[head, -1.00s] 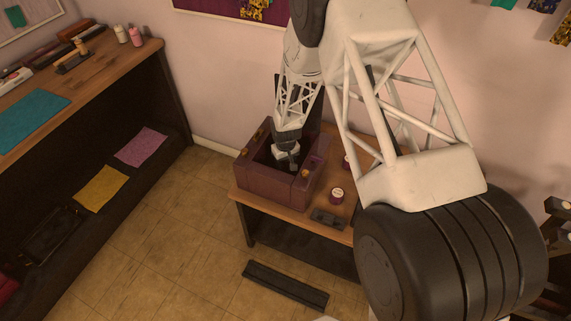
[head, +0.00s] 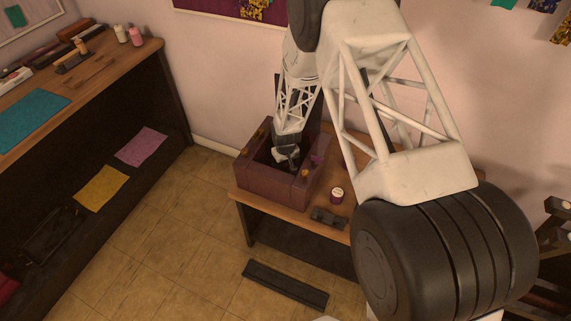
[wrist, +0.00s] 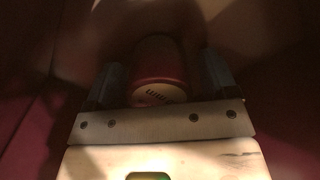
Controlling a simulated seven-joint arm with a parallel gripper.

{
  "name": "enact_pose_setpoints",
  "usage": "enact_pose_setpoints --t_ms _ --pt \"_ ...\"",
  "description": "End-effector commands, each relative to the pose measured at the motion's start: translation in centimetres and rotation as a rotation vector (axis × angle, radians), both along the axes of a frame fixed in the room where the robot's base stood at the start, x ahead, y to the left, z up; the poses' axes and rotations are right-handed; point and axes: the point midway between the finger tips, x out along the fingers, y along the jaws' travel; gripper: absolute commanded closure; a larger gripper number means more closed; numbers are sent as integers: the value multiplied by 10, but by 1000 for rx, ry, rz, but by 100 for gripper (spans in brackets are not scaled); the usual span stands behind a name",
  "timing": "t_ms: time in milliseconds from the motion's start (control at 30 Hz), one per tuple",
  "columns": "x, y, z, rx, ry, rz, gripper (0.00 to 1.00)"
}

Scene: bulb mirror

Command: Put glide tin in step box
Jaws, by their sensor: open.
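The purple box (head: 272,187), which I take to be the step box, stands open on the small wooden table. My gripper (head: 287,160) reaches down into it from above. In the wrist view my gripper (wrist: 160,85) is open, with a finger on each side of a dark red tin (wrist: 160,70) with a pale, lettered end. The tin is inside dark red walls; its lettering is too dim to read, so I cannot tell if it is the glide tin. Whether the fingers touch it is unclear. The head view does not show this tin.
Another small purple tin with a white lid (head: 337,194) stands on the table (head: 240,197), right of the box. A dark object (head: 328,217) lies near the table's front edge. A dark flat bar (head: 285,285) lies on the floor. A workbench (head: 120,60) stands at the left.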

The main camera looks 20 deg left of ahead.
Motion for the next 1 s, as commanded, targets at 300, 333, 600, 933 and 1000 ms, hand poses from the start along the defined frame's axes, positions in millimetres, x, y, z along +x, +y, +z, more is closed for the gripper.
enact_pose_setpoints --t_ms 300,333,600,933,1000 --pt "0 0 4 0 0 0 21" --pt "0 0 6 0 0 0 21" --pt "0 0 29 1 -1 0 21" --pt "0 0 76 1 -2 0 21" --pt "0 0 85 0 -1 0 21"
